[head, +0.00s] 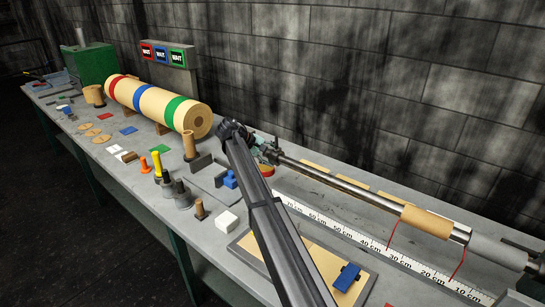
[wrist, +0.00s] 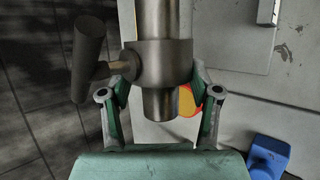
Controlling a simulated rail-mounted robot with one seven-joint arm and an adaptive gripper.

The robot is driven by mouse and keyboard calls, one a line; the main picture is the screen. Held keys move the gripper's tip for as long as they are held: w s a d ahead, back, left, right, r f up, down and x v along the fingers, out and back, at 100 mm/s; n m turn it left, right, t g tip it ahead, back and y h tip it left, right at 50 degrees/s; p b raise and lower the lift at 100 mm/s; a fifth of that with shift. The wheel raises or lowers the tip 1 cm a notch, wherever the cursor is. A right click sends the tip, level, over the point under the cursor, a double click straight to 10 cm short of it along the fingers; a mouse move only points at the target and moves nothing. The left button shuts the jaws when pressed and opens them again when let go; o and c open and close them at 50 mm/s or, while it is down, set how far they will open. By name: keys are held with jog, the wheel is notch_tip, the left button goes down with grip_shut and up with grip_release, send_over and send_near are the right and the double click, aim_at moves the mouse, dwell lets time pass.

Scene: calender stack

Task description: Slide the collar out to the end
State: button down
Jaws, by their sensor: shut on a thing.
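The collar (wrist: 160,66) is a dark metal ring around a steel shaft (wrist: 157,20), with a side screw and a dark knob (wrist: 88,52) sticking out to the left in the wrist view. A short stub of the shaft (wrist: 160,106) shows past the collar on the near side. My gripper (wrist: 160,76) has one green finger on each side of the collar and is shut on it. In the head view my gripper (head: 262,151) is at the far left end of the long shaft (head: 345,185), where the collar is mostly hidden.
A tan sleeve (head: 426,222) sits on the right part of the shaft. A centimetre scale (head: 360,239) runs along the bench in front. A blue block (wrist: 268,157) is near my gripper. The striped roll (head: 150,99) stands to the left. A block wall (head: 400,70) is behind.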

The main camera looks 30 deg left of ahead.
jog(key=c, duration=0.5)
grip_release()
jog(key=v, duration=1.2)
jog(key=shift+f, duration=0.1)
jog(key=x, duration=1.2)
jog(key=shift+d, duration=0.25)
